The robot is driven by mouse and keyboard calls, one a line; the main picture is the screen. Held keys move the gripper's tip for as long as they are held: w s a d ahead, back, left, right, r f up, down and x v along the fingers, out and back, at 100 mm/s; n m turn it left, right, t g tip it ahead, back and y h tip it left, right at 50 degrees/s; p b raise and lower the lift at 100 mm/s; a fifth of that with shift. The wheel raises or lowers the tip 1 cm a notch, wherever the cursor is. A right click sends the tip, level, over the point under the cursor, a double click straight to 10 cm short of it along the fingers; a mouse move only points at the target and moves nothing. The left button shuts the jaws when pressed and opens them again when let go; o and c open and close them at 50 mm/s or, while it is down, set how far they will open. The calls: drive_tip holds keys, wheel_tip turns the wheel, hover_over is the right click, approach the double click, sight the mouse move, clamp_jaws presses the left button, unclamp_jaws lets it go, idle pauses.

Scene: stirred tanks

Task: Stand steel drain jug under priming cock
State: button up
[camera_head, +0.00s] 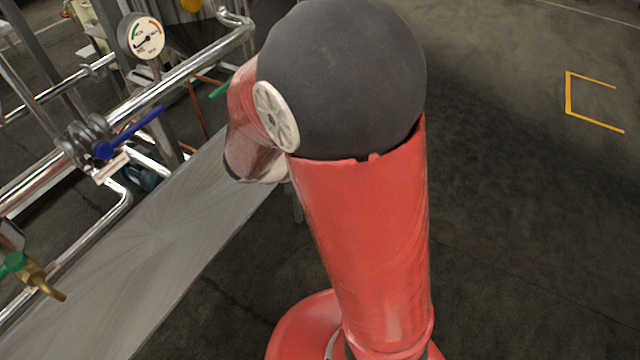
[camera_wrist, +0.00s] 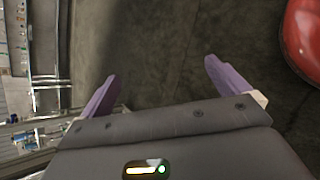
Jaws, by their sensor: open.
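I cannot make out the steel drain jug in either view. A brass cock with a green handle (camera_head: 38,281) sticks out over the steel bench at the lower left of the head view; no label shows whether it is the priming cock. Another green handle (camera_head: 220,89) shows farther back, partly hidden by my arm. My gripper (camera_wrist: 160,72) is open and empty in the wrist view, its two purple fingers spread wide over bare floor. My arm hides the gripper in the head view.
A long steel bench (camera_head: 150,245) runs diagonally along the left. Above it are shiny pipes (camera_head: 195,68), a blue-handled valve (camera_head: 128,134) and a round gauge (camera_head: 146,38). Pipework (camera_wrist: 45,85) also shows at the wrist view's left. The floor (camera_head: 520,220) at right is clear.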

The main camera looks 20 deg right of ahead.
drive_tip(key=s+a+r+m+t+y, duration=0.3)
drive_tip(key=s+a+r+m+y, duration=0.4)
drive_tip(key=s+r+m+y, duration=0.3)
drive_tip(key=s+r, duration=0.2)
drive_tip(key=s, duration=0.1)
drive_tip(key=shift+r+m+t, duration=0.15)
drive_tip(key=shift+m+t, duration=0.15)
drive_tip(key=shift+t, duration=0.1)
